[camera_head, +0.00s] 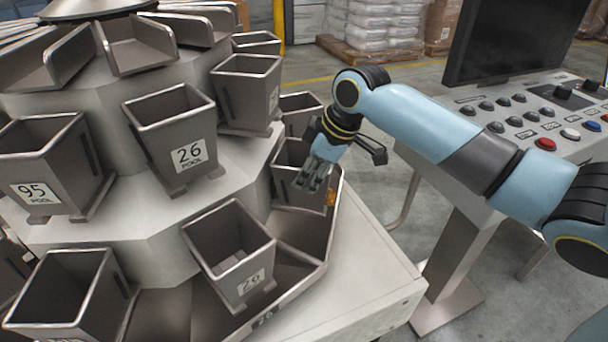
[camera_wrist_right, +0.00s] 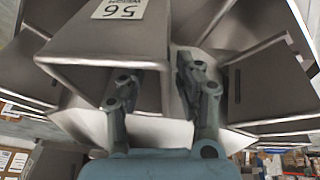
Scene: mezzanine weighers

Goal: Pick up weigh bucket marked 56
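In the right wrist view, the weigh bucket marked 56 (camera_wrist_right: 85,45) is a grey metal bucket with a white label near the top of the picture. In the head view, a grey bucket (camera_head: 284,188) at my gripper is probably the same one; its label is not visible there. My right gripper (camera_head: 314,178) is at this bucket's rim, fingers pointing down. In the right wrist view the fingers (camera_wrist_right: 156,88) are spread, with an edge of the bucket's wall between them and a visible gap. Contact cannot be told. My left gripper is not in view.
Other buckets crowd the tiered weigher, including those labelled 26 (camera_head: 180,130), 95 (camera_head: 40,165) and a lower one (camera_head: 230,255). A control console (camera_head: 540,125) with a dark screen (camera_head: 510,40) stands to the right. Wrapped pallets (camera_head: 375,25) are behind.

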